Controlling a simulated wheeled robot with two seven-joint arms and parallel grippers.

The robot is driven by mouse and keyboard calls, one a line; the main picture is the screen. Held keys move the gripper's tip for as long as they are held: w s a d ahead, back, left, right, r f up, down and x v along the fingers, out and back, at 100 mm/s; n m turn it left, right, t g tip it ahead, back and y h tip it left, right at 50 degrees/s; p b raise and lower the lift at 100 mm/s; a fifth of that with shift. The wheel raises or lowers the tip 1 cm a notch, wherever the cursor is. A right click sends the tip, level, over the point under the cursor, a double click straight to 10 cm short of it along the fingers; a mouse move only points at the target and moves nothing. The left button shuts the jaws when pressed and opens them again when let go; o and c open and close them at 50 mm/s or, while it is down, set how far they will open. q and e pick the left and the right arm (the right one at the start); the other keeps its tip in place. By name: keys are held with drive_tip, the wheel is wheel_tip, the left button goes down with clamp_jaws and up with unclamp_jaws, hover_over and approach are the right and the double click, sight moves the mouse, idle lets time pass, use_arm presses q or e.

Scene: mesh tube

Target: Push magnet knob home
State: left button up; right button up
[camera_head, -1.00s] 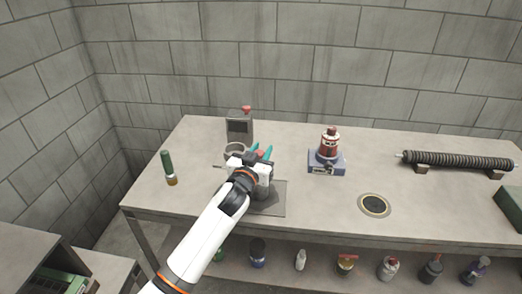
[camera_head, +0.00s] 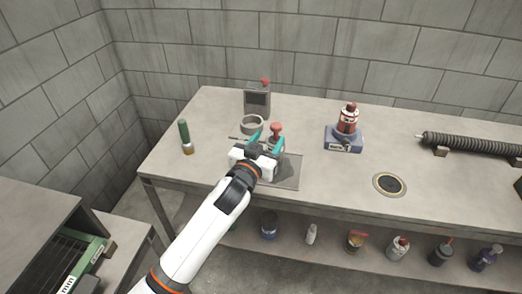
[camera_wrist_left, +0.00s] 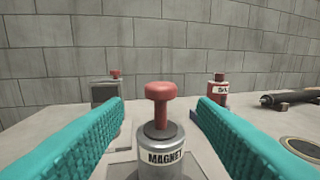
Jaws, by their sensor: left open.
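The magnet knob (camera_wrist_left: 160,91) is a red mushroom-shaped knob. It stands on a stem on top of a grey cylinder labelled MAGNET (camera_wrist_left: 161,152), with a length of stem visible under its head. In the head view the red knob (camera_head: 276,128) shows just beyond my left gripper (camera_head: 266,140). My left gripper is open, with two teal fingers spread and nothing between them that I can see touching. In the wrist view the fingers lie left and right of the knob, apart from it. The cylinder is mostly hidden in the head view. My right gripper is not in view.
A grey box with a red knob (camera_head: 257,99) and a grey ring (camera_head: 252,123) stand behind. A red bottle on a blue base (camera_head: 344,139) is to the right, a green-handled tool (camera_head: 185,137) to the left.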

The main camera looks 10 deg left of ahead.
use_arm(q)
drive_tip(key=v, duration=0.4)
drive_tip(key=shift+s, duration=0.25)
drive_tip(key=shift+a, duration=0.1)
